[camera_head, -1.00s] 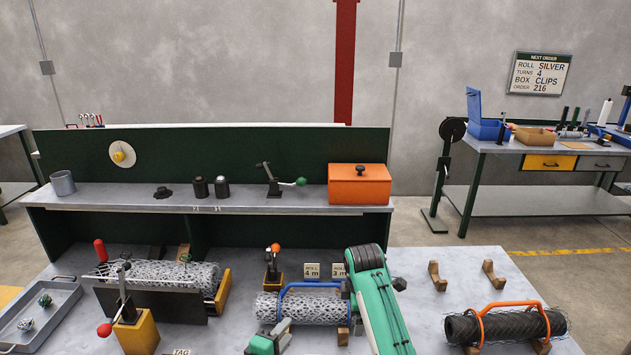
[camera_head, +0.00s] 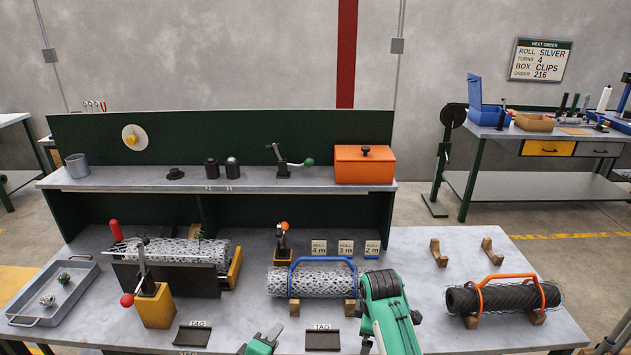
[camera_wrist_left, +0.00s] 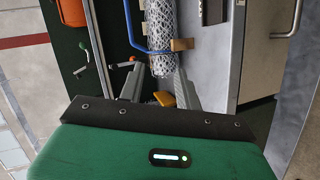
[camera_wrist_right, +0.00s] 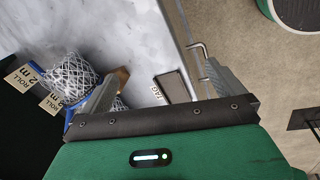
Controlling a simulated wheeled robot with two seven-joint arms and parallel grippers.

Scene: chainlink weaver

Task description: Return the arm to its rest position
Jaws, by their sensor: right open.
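My left gripper (camera_head: 268,336) is at the bottom edge of the head view, in front of the silver mesh roll. In the left wrist view its two grey fingers (camera_wrist_left: 158,88) stand apart with nothing held between them. A green arm link of mine (camera_head: 388,312) rises to the right of it. My right gripper shows in its wrist view with fingers (camera_wrist_right: 160,92) wide apart and empty. I cannot make it out clearly in the head view. The silver mesh roll (camera_head: 322,283) under a blue handle rests on wooden cradles on the bench.
A dark roll (camera_head: 500,298) with an orange handle lies at right. Tag plates (camera_head: 323,340) lie along the bench front. A weaving fixture (camera_head: 165,280) and a tray (camera_head: 58,290) stand at left. An orange box (camera_head: 364,168) sits on the shelf. Bare bench (camera_head: 420,285) lies right of centre.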

